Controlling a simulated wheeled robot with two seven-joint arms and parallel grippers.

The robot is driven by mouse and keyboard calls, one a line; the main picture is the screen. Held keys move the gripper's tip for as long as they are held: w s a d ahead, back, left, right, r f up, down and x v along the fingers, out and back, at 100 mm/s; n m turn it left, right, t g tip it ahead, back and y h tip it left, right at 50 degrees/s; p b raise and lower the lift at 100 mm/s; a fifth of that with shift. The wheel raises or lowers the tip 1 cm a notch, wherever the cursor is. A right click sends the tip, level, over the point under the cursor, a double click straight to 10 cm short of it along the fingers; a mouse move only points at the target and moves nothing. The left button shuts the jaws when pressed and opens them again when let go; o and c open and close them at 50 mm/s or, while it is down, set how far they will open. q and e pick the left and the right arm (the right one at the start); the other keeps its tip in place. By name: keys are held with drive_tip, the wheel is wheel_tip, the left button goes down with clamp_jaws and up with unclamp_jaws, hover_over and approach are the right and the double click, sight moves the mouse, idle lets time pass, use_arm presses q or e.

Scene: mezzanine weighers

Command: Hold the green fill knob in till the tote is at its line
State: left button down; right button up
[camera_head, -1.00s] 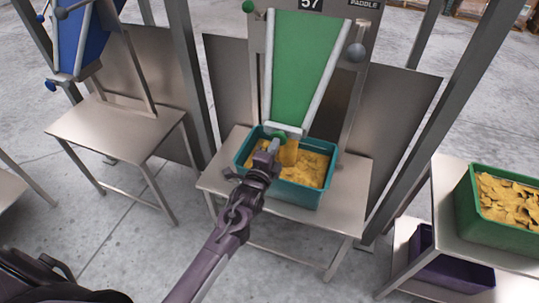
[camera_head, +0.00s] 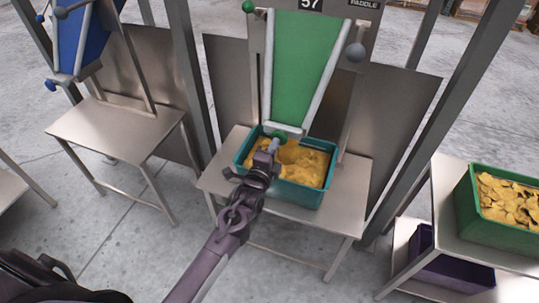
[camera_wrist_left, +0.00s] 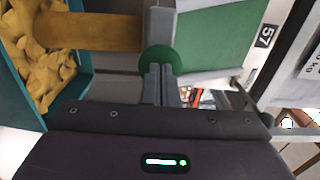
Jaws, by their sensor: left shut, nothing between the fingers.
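The teal tote (camera_head: 298,196) stands on the metal stand under the green chute (camera_head: 303,60), with yellow-gold chips (camera_head: 305,165) inside. My left gripper (camera_head: 273,146) is shut and empty, its tips at the green fill knob (camera_head: 279,135) by the chute's lower end. In the left wrist view the shut fingertips (camera_wrist_left: 160,72) meet the round green knob (camera_wrist_left: 159,57); how far in it sits I cannot tell. A yellow-brown band (camera_wrist_left: 92,32) runs there between the chute mouth and the tote's chips. The tote's line cannot be made out. My right gripper is out of view.
A green tote of chips (camera_head: 520,230) stands on a shelf stand at right, above a purple tote (camera_head: 455,268). An empty metal table (camera_head: 115,125) under a blue chute (camera_head: 85,35) is at left. Grey posts flank the stand.

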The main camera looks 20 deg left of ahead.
use_arm(q)
drive_tip(key=shift+w+a+r, duration=0.1)
drive_tip(key=shift+r, duration=0.25)
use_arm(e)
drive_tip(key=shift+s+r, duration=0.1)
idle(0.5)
